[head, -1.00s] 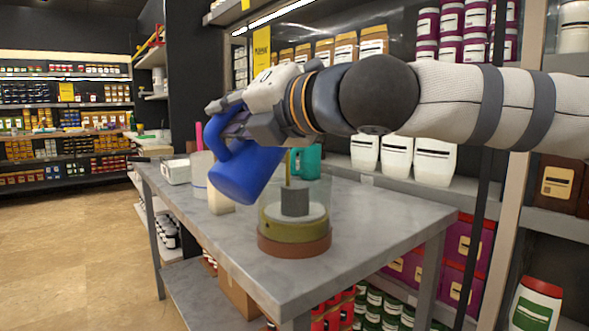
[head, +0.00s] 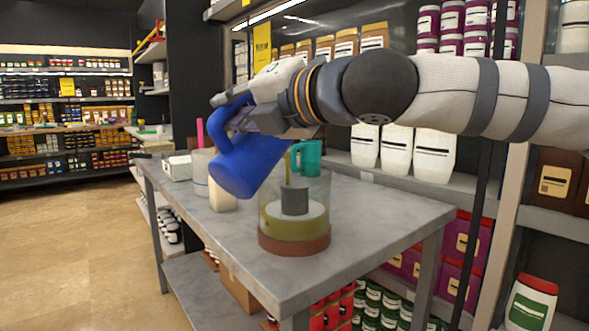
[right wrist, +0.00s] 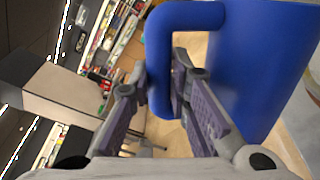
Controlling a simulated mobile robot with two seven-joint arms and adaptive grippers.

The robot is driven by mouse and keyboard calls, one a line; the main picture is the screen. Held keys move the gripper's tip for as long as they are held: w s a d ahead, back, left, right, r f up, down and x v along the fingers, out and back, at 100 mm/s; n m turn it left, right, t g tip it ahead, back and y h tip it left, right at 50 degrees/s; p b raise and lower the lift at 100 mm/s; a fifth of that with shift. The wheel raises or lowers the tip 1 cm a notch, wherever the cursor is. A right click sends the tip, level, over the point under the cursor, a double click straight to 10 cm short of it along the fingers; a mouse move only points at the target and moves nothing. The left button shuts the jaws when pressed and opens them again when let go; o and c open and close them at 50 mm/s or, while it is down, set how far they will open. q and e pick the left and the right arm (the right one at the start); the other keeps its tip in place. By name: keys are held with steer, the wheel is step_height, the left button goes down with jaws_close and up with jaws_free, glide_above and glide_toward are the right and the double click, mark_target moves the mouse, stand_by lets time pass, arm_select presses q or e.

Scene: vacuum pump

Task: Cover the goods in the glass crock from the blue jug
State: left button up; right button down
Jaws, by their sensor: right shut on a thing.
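The blue jug (head: 246,166) is held tilted by my right gripper (head: 240,113), which is shut on its handle. The jug and its handle also fill much of the right wrist view (right wrist: 262,70). Its mouth side is toward the glass crock (head: 325,190), at the crock's upper left. A thin yellowish streak, like a stream, runs down from there into the crock. The crock stands upright on a brown base and holds yellowish-green contents, a pale disc and a grey block (head: 295,200) on the disc. The jug's inside is hidden. My left gripper is not in view.
The crock stands on a grey table (head: 370,230). Behind it is a teal mug (head: 307,157). Left of it are a pale block (head: 222,198), a whitish container (head: 199,170) and a white box (head: 176,168). Stocked shelves stand behind. The table's right part is clear.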

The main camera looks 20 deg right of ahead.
mark_target(229, 143)
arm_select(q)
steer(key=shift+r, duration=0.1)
arm_select(e)
steer(key=shift+r, duration=0.25)
